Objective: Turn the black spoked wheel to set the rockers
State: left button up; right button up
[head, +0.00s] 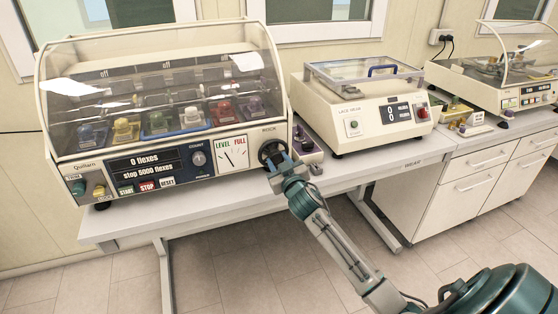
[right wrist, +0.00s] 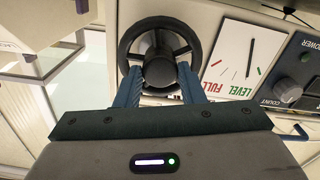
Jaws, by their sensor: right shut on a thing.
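The black spoked wheel (head: 271,152) sits at the right end of the front panel of the cream flexing machine (head: 222,179), under the word ROCK. In the right wrist view the wheel (right wrist: 136,29) shows its rim, spokes and round hub. My right gripper (head: 277,166) is at the wheel. In the right wrist view its blue fingers (right wrist: 160,80) are shut on the wheel's hub. The LEVEL/FULL dial (head: 233,153) is just left of the wheel, its needle tilted off upright. My left gripper is not in view.
A small box with a purple knob (head: 306,142) stands close right of the wheel. The lace machine (head: 362,110) is further right. The bench's front strip (head: 350,174) is clear.

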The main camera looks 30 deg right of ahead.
jog(key=n+p, duration=0.2)
jog(key=n, duration=0.4)
jog(key=shift+r+p, duration=0.1)
jog(key=shift+p, duration=0.3)
jog(key=n+p, duration=0.2)
jog(key=n, duration=0.4)
jog(key=shift+p, duration=0.3)
jog(key=o, duration=1)
